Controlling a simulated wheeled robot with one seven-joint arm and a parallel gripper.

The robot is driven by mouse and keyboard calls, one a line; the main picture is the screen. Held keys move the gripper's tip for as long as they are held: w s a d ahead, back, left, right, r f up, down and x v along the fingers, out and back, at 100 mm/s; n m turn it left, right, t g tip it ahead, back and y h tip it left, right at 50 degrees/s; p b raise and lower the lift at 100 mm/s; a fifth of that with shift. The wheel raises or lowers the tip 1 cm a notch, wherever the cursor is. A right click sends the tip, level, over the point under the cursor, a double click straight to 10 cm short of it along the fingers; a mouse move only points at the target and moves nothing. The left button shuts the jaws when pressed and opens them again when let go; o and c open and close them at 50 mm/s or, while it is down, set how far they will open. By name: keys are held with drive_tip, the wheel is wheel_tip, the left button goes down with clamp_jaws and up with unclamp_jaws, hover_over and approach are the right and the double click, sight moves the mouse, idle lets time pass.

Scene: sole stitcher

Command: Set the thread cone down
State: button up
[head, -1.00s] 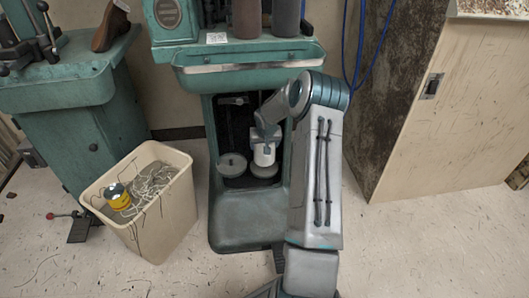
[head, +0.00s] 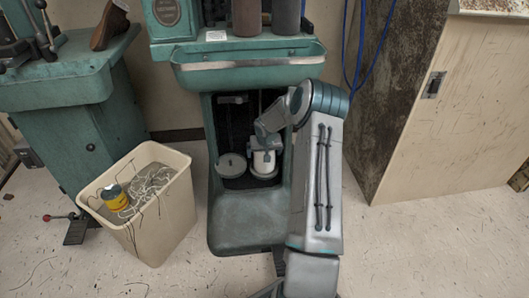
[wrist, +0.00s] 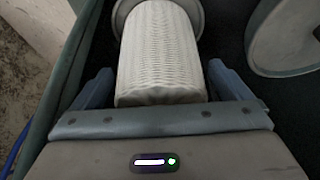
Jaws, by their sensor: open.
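The white thread cone (head: 264,162) stands inside the dark lower recess of the green machine, on the right one of two round grey holders (head: 264,174). In the wrist view the wound white cone (wrist: 158,50) lies between my fingers, its far end at the round grey holder (wrist: 190,8). My gripper (wrist: 155,88) is open, with a blue-grey finger on each side of the cone and a gap showing beside it. In the head view my gripper (head: 264,146) is at the cone, partly hidden by my own arm.
The left round grey holder (head: 231,165) is empty and also shows in the wrist view (wrist: 285,40). The recess walls are close around my gripper. A beige bin (head: 165,222) with thread scraps and a yellow tin stands at the left. Open floor lies in front.

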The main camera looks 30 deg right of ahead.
drive_tip(key=p+v, duration=0.3)
drive_tip(key=v, duration=0.4)
drive_tip(key=shift+w, duration=0.1)
drive_tip(key=shift+s+a+r+p, duration=0.2)
drive_tip(key=shift+s+r+p, duration=0.1)
drive_tip(key=shift+r, duration=0.3)
drive_tip(key=s+a+r+n+g, duration=0.2)
drive_tip(key=s+a+r+n, duration=0.1)
drive_tip(key=s+a+r, duration=1.1)
drive_tip(key=s+a+r+n+y, duration=0.1)
drive_tip(key=s+a+r, duration=0.2)
drive_tip(key=s+a, duration=0.3)
drive_tip(key=s+a+r, duration=0.2)
drive_tip(key=s+a, duration=0.4)
drive_tip(key=s, duration=0.7)
drive_tip(key=shift+s+a+r+n+g+y, duration=0.25)
drive_tip(key=shift+r+n+g+y, duration=0.1)
drive_tip(key=shift+n+g+y, duration=0.05)
